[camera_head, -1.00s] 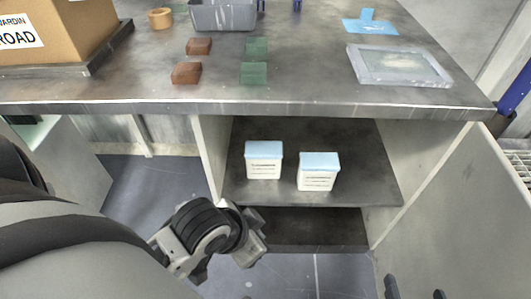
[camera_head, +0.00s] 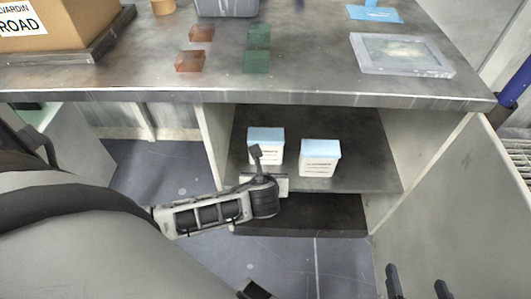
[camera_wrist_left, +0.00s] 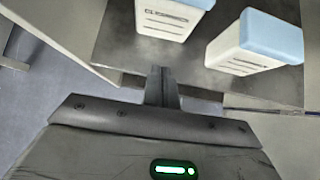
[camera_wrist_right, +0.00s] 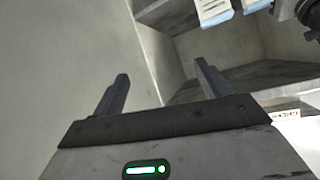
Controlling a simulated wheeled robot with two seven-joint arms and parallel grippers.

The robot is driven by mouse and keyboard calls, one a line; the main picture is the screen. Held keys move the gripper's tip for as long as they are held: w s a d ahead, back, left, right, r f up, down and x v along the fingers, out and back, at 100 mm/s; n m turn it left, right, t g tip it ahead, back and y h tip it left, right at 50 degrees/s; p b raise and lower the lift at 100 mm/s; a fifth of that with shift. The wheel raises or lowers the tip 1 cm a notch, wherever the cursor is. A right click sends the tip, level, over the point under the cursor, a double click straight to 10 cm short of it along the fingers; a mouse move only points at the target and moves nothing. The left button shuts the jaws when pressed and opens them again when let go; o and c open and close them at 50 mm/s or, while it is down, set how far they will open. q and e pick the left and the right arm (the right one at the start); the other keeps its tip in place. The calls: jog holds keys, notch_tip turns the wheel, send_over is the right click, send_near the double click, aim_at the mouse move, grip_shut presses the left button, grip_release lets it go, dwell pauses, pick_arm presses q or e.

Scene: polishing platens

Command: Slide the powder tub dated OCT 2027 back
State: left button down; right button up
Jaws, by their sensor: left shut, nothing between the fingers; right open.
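Two white powder tubs with pale blue lids stand side by side on the upper shelf (camera_head: 365,178) under the worktop. The left tub (camera_head: 262,153) and the right tub (camera_head: 319,158) also show in the left wrist view, the left tub (camera_wrist_left: 172,18) and the right tub (camera_wrist_left: 253,42). Their label print is too small to read. My left gripper (camera_head: 256,152) is shut and empty, in front of the left tub; in its wrist view the fingertips (camera_wrist_left: 161,70) point toward the shelf edge. Contact cannot be told. My right gripper (camera_head: 416,282) is open and empty at the lower right.
The worktop (camera_head: 320,82) overhangs the shelf. It carries red blocks (camera_head: 190,61), green blocks (camera_head: 257,61), a grey bin (camera_head: 227,7), a clear flat tray (camera_head: 402,54) and a cardboard box (camera_head: 70,30). Side panels bound the shelf; bare shelf lies right of the right tub.

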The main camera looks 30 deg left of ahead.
aim_at(266, 159)
pick_arm(q)
jog(key=b+x, duration=0.2)
jog(key=x, duration=0.4)
jog(key=shift+f, duration=0.25)
jog(key=w+a, duration=0.1)
jog(key=w+b, duration=0.1)
jog(key=w, duration=0.1)
jog(key=shift+a+f, duration=0.1)
jog(key=shift+a, duration=0.25)
jog(key=shift+w+a, duration=0.3)
jog(key=shift+w, duration=0.05)
pick_arm(e)
jog(key=shift+g+y, duration=0.3)
jog(key=shift+g, duration=0.3)
jog(key=shift+w+a+f, duration=0.1)
jog(key=shift+a+f, duration=0.1)
jog(key=shift+f, duration=0.75)
jog(key=shift+w+a+f, duration=0.15)
jog(key=shift+a+f, duration=0.1)
jog(key=shift+f, duration=0.7)
jog(key=shift+w+a+f, duration=0.1)
jog(key=shift+a+f, duration=0.1)
jog(key=shift+f, duration=0.75)
